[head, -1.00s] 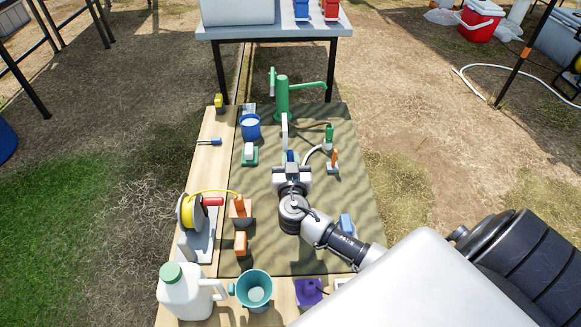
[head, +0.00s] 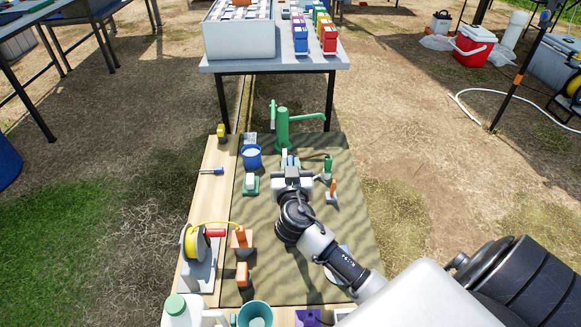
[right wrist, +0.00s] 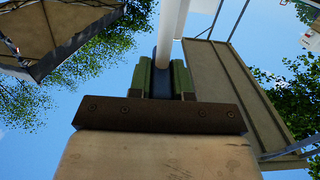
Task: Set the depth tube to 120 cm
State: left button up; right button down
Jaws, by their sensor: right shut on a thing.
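My right gripper (head: 291,170) is over the far middle of the dark green mat (head: 300,262), in front of the green hand pump (head: 283,127). In the right wrist view its green fingers (right wrist: 161,82) are closed around a dark blue part, with a white tube (right wrist: 172,25) running up beyond it. In the head view only a short pale and blue bit of the tube (head: 287,158) shows past the gripper; the rest is hidden. No depth marks are readable. My left gripper is out of view.
A yellow reel (head: 192,243), orange blocks (head: 242,240), a blue cup (head: 252,158) and a teal cup (head: 255,315) stand left of my arm. A green-topped item (head: 328,165) and an orange-topped one (head: 332,190) are close right.

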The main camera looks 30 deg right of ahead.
jog(key=shift+r, duration=0.3)
jog(key=c, duration=1.2)
grip_release()
jog(key=shift+o, duration=0.8)
jog(key=shift+f, duration=0.1)
jog(key=shift+s+a, duration=0.2)
jog(key=shift+s, duration=0.05)
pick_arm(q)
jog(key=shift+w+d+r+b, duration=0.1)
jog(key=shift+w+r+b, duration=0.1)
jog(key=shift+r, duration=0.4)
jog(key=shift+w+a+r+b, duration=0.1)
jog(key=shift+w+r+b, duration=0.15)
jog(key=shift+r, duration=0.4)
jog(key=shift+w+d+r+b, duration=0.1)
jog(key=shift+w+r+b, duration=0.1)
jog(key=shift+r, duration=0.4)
pick_arm(e)
jog(key=v, duration=1)
